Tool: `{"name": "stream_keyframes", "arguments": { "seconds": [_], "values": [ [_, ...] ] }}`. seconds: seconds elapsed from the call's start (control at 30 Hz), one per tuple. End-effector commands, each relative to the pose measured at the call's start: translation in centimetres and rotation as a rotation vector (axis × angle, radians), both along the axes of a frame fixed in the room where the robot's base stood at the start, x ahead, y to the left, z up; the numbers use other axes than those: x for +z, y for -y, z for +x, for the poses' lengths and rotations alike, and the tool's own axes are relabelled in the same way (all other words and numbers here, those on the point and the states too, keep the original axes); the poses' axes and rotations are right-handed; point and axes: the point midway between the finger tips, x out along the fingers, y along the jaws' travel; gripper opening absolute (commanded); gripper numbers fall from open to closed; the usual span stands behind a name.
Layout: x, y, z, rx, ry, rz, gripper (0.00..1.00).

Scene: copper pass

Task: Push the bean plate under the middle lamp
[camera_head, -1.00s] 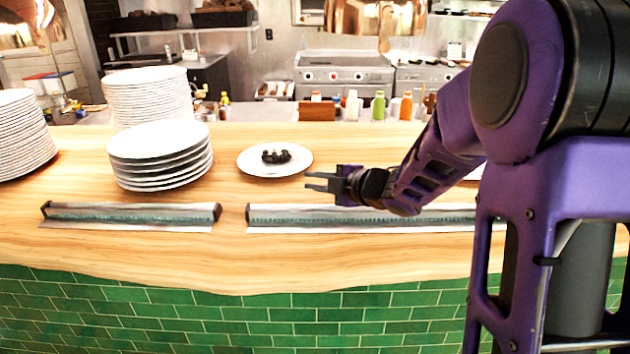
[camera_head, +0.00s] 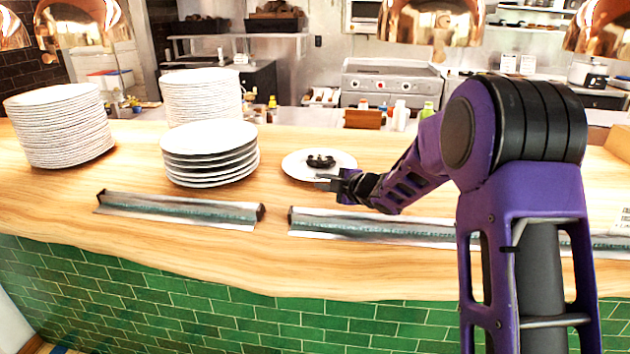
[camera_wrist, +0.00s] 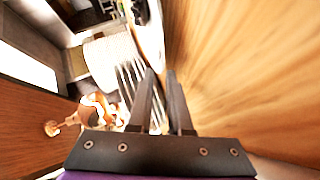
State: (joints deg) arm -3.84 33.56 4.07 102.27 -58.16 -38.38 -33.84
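The bean plate (camera_head: 296,170) is a white plate with a small dark heap of beans (camera_head: 319,161), lying on the wooden counter. My gripper (camera_head: 322,182) is low over the counter at the plate's near right edge; I cannot tell whether it touches. In the wrist view my gripper (camera_wrist: 161,74) has two dark fingers with a narrow empty gap between them. A white plate with something dark on it shows at the top of that view (camera_wrist: 153,32). Copper lamps hang above: one at the left (camera_head: 85,22), one near the middle (camera_head: 430,22), one at the right (camera_head: 600,28).
A short plate stack (camera_head: 209,152) stands left of the bean plate, with taller stacks (camera_head: 60,125) (camera_head: 200,97) beyond. Two long metal-edged strips (camera_head: 180,209) (camera_head: 370,226) lie along the counter's near side. Bottles (camera_head: 400,115) stand behind the counter.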

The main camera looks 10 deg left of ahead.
Motion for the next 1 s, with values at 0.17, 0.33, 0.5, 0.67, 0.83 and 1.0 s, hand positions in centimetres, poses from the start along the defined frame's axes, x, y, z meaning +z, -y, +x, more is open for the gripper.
{"name": "stream_keyframes", "arguments": {
  "seconds": [0.17,0.33,0.5,0.67,0.83,1.0],
  "values": [
    [-0.9,-1.7,1.8,0.001,-0.001,0.0,0.17],
    [-1.1,-2.4,2.6,0.002,0.001,0.0,0.17],
    [-1.2,-2.6,2.7,0.001,0.001,0.0,0.17],
    [-1.2,-2.5,2.7,0.001,0.0,0.0,0.17],
    [-1.2,-2.5,2.7,0.001,0.0,0.0,0.0],
    [-1.2,-2.5,2.7,0.001,0.0,0.0,0.0]
  ]
}}
